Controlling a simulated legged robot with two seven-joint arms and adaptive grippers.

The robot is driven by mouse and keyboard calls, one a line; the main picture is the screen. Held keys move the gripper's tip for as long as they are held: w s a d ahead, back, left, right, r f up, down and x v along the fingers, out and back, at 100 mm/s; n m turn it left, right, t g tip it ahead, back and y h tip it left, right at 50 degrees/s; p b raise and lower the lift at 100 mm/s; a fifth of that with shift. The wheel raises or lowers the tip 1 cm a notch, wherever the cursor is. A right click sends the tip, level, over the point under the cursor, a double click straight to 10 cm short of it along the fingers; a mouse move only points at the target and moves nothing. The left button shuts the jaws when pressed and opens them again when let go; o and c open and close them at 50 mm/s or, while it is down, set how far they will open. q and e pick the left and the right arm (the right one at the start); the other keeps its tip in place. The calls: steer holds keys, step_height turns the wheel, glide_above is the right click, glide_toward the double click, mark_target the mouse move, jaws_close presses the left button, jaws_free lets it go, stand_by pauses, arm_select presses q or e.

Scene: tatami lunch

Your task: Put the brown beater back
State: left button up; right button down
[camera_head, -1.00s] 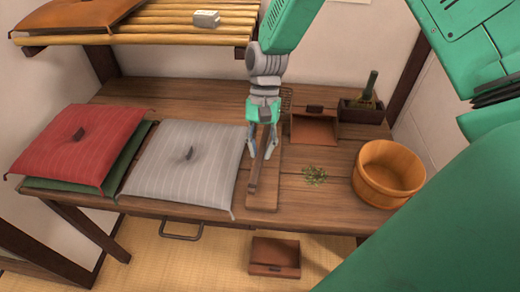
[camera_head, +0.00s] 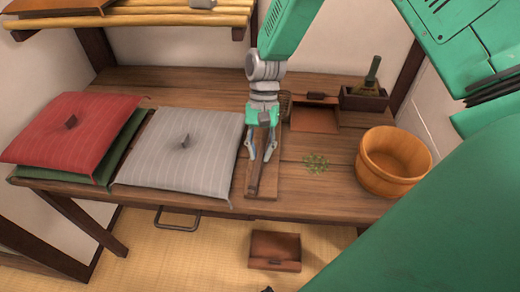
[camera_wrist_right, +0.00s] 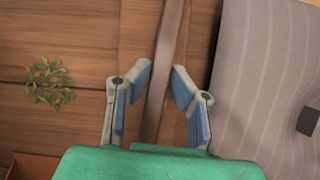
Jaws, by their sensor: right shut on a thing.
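The brown beater has a long thin handle (camera_head: 256,180) that lies along a narrow wooden board (camera_head: 269,190) on the table. Its woven head (camera_head: 286,103) shows partly behind my right gripper (camera_head: 262,154). My right gripper points down and is shut on the beater handle. In the right wrist view the handle (camera_wrist_right: 165,60) runs between the two blue-padded fingers. My left gripper is not in view.
A grey striped cushion (camera_head: 180,155) lies just left of the board, and a red cushion (camera_head: 75,140) lies further left. To the right are a leaf pile (camera_head: 316,163), a wooden tub (camera_head: 392,163), a dustpan (camera_head: 315,118) and a dark box (camera_head: 362,101). A brown box (camera_head: 275,251) is on the floor.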

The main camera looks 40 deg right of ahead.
steer(key=c, duration=1.4)
jaws_free()
steer(key=shift+o, duration=0.2)
steer(key=shift+r, duration=0.1)
steer(key=v, duration=1.1)
steer(key=shift+w+d+r, duration=0.2)
steer(key=shift+w+r, duration=0.05)
steer(key=shift+r, duration=0.05)
steer(key=shift+f, duration=0.1)
